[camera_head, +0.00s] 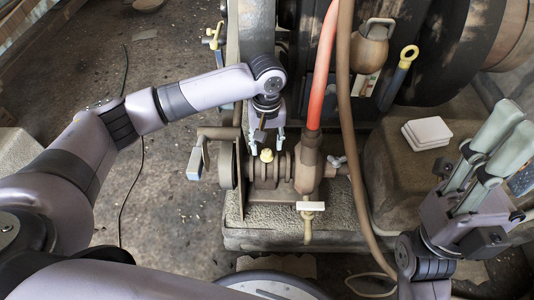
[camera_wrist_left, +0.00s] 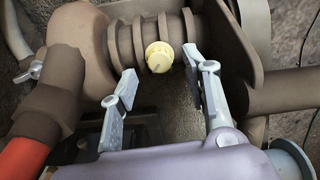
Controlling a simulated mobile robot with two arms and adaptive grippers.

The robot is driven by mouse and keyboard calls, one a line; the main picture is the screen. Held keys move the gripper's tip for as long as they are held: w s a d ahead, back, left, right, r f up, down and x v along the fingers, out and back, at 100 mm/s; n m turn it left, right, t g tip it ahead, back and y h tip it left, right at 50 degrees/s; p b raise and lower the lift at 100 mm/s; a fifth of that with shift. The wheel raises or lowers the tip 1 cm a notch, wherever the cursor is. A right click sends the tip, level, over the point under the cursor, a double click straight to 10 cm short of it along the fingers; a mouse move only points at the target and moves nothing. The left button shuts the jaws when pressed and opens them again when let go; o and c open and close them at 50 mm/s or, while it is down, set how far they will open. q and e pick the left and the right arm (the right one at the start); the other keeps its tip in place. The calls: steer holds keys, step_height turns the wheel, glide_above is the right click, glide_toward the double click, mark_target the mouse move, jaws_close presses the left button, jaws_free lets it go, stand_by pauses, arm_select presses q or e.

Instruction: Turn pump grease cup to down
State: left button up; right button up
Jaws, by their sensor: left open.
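The pump grease cup (camera_head: 266,155) is a small pale yellow knob on top of the ribbed brown pump body (camera_head: 268,172). It also shows in the left wrist view (camera_wrist_left: 159,57), with a mark on its round face. My left gripper (camera_head: 266,139) reaches down over the pump from above. Its two grey fingers (camera_wrist_left: 161,68) are open, one on each side of the cup, with visible gaps between them and the cup. My right gripper (camera_head: 515,125) is at the right edge, fingers pointing up, away from the pump; its jaw gap is unclear.
A red hose (camera_head: 321,70) and a brown hose (camera_head: 344,100) rise just right of the pump. White pads (camera_head: 427,132) lie on the block at right.

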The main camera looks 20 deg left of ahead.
mark_target(267, 152)
arm_select(q)
steer(key=shift+f+b, duration=0.5)
steer(key=shift+f, duration=1)
jaws_close()
